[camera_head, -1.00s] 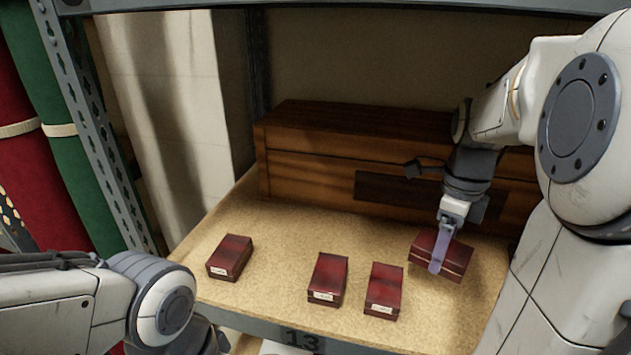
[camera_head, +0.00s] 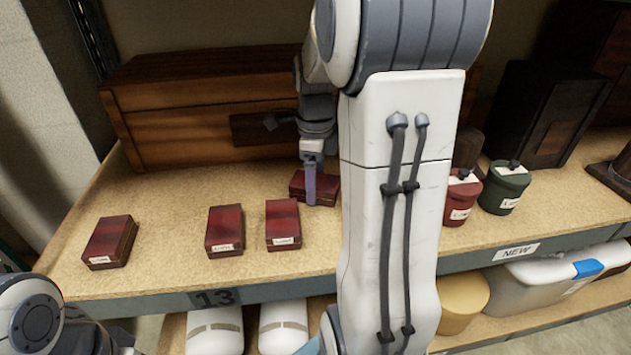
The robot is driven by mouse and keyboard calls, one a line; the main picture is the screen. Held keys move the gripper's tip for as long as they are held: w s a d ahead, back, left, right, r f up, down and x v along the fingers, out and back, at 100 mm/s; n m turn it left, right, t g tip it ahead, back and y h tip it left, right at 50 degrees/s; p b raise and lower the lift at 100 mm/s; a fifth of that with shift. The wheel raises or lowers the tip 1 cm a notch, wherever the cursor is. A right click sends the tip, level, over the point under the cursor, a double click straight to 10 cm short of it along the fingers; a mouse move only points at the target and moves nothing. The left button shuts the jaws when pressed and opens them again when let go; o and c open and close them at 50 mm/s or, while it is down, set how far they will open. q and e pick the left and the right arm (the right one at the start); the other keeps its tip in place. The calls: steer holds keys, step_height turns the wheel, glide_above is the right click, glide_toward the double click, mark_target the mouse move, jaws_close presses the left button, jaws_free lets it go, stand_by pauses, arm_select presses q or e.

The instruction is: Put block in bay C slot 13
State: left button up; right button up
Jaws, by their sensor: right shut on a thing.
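My right gripper (camera_head: 311,180) comes down from above and is shut on a dark red block (camera_head: 328,190). The block lies crosswise, at or just above the shelf board; I cannot tell if it touches. My right arm hides part of its right side. Three similar red blocks with white front labels stand to its left: a near one (camera_head: 283,224), a middle one (camera_head: 225,231) and a far left one (camera_head: 109,242). The shelf edge below them carries the number 13 label (camera_head: 215,298). Part of my left arm shows at the bottom left; its gripper is out of view.
A long wooden chest (camera_head: 180,130) stands behind the blocks. Right of my arm are a red pot (camera_head: 461,200), a green pot (camera_head: 504,188) and a dark box (camera_head: 545,110), above a NEW label (camera_head: 516,252). White containers (camera_head: 215,330) sit on the shelf below.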

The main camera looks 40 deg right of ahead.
mark_target(322, 189)
steer(key=o, duration=1.4)
steer(key=shift+f, duration=0.1)
steer(key=shift+r+p, duration=1.6)
steer(key=shift+r, duration=2.35)
step_height(322, 189, down, 8)
steer(key=b, duration=0.3)
steer(key=shift+r, duration=0.15)
step_height(322, 189, up, 5)
steer(key=shift+f+p, duration=0.2)
steer(key=shift+p, duration=0.9)
steer(key=shift+s+a+r, duration=0.1)
steer(key=shift+s+r, duration=0.15)
steer(key=shift+s, duration=0.25)
steer(key=shift+s+a+r, duration=0.1)
steer(key=shift+s+r, duration=0.1)
steer(key=shift+s, duration=0.25)
steer(key=shift+s+a+r, duration=0.15)
steer(key=shift+s+r, duration=0.05)
steer(key=shift+s, duration=0.3)
